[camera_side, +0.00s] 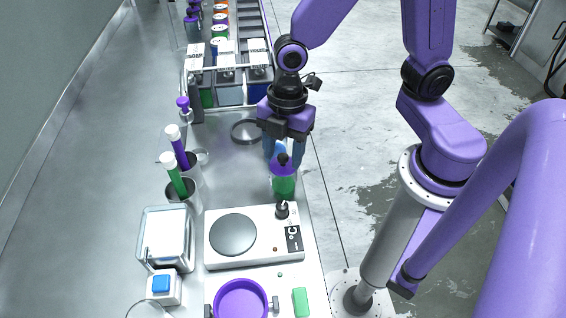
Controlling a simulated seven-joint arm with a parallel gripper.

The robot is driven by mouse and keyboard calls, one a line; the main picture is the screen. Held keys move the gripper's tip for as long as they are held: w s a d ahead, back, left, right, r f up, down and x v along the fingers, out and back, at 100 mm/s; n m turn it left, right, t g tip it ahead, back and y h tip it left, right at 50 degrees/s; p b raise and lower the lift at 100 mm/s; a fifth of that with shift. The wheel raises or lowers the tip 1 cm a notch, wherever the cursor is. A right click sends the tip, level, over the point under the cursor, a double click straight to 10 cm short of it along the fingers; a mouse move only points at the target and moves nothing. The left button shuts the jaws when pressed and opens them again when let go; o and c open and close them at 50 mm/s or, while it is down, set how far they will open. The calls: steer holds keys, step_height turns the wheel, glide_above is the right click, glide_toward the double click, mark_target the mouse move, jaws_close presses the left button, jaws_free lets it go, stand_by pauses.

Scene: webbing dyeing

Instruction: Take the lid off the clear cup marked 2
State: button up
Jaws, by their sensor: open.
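A cup with green contents (284,188) stands on the bench behind the hot plate. It has a purple lid (282,167) with a dark knob on top. Just behind it is a blue cup-like shape (269,147), partly hidden by my gripper. I cannot read a number 2 on either one. My gripper (284,146) points down above and slightly behind the purple lid, close to its knob. It is open, and I see nothing held in it. Whether the fingers touch the knob is too small to tell.
A hot plate (262,252) stands in front, with a purple pot (240,300) nearer. Beakers with purple and green handled tools (181,192) stand left. A dark ring-shaped dish (246,131) lies behind left. Labelled tanks (228,90) stand farther back. Some bench left of the cup is clear.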

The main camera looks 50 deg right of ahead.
mark_target(281, 157)
jaws_close()
steer(key=shift+r, duration=0.1)
steer(key=shift+r, duration=0.35)
step_height(281, 157, up, 2)
steer(key=shift+r, duration=0.1)
steer(key=s+d+r, duration=0.7)
steer(key=s+r, duration=0.3)
steer(key=s, duration=0.2)
